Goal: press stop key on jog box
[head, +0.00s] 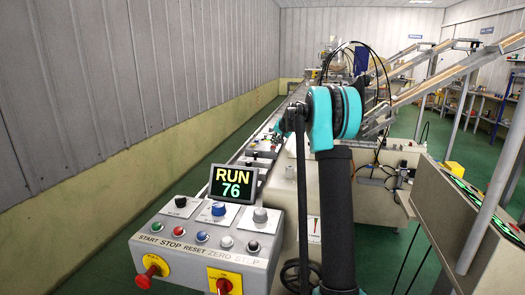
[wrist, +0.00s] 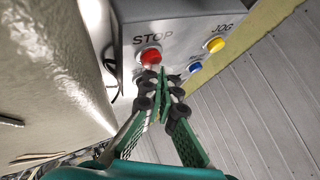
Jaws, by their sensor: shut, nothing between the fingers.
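The jog box (wrist: 182,24) is a grey box at the top of the wrist view. It bears a red stop key (wrist: 151,57) under the word STOP, and a yellow key (wrist: 215,45) under the word JOG. A blue key (wrist: 195,67) sits between and below them. My gripper (wrist: 162,76) is shut and empty. Its fingertips are just below and right of the red key in the picture; I cannot tell whether they touch it. I cannot make out the jog box or the gripper's fingertips in the head view.
In the head view, a grey control panel (head: 262,250) has its own STOP button (head: 179,232) and a display (head: 232,184) reading RUN 76. A conveyor line runs behind it. A pale surface (wrist: 50,75) lies left of the jog box in the wrist view.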

